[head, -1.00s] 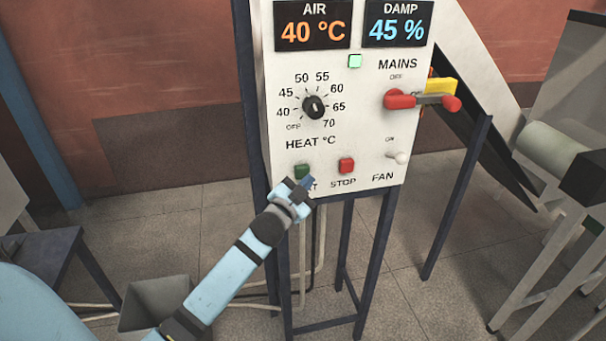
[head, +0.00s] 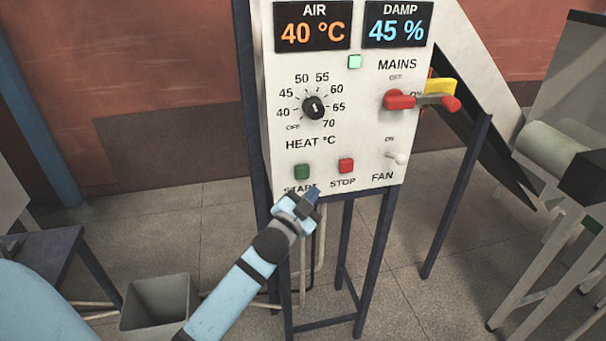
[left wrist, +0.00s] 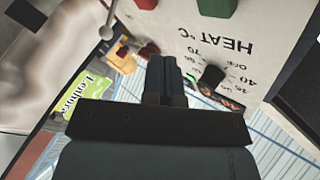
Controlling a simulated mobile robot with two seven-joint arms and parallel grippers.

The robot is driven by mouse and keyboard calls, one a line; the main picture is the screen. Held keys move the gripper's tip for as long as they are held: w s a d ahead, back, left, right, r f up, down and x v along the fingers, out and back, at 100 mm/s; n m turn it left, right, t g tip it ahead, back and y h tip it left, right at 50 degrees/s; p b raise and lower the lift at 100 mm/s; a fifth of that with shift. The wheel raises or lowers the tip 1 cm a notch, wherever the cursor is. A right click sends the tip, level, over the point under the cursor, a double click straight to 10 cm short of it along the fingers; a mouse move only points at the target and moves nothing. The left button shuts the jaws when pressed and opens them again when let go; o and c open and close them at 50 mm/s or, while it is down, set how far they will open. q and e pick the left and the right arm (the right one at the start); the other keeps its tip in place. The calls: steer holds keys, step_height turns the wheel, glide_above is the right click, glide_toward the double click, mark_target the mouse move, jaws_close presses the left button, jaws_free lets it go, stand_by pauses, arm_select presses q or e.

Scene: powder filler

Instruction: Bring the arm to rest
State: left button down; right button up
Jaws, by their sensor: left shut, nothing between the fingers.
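My left gripper (head: 311,196) is shut and empty. In the head view it is in front of the lower edge of the white control panel (head: 365,130), just below the green START button (head: 302,172), and partly covers the START label. In the left wrist view the shut fingers (left wrist: 165,75) point toward the panel, which appears upside down there with the HEAT dial (left wrist: 212,75). The red STOP button (head: 346,166) is to the right of START. My right gripper is not in view.
The panel stands on dark legs (head: 375,250). A red mains handle (head: 400,100) and a fan switch (head: 397,157) stick out at its right. A grey bin (head: 157,305) is on the floor at lower left. A roller machine (head: 550,145) stands at the right. Tiled floor lies between.

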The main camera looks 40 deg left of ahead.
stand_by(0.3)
arm_select(q)
steer(key=s+d+f+n+g+h, duration=0.1)
steer(key=s+d+f+g+h, duration=0.1)
steer(key=s+d+f+g, duration=0.2)
steer(key=s+d+f+n+g+h, duration=0.2)
steer(key=s+d+f+g, duration=0.2)
steer(key=s+d+f, duration=0.7)
steer(key=s+f, duration=1)
steer(key=f, duration=0.1)
steer(key=shift+s+d+f+n+g+h, duration=0.15)
steer(key=shift+s+f+n+g+h, duration=0.05)
steer(key=shift+n+g+h, duration=0.1)
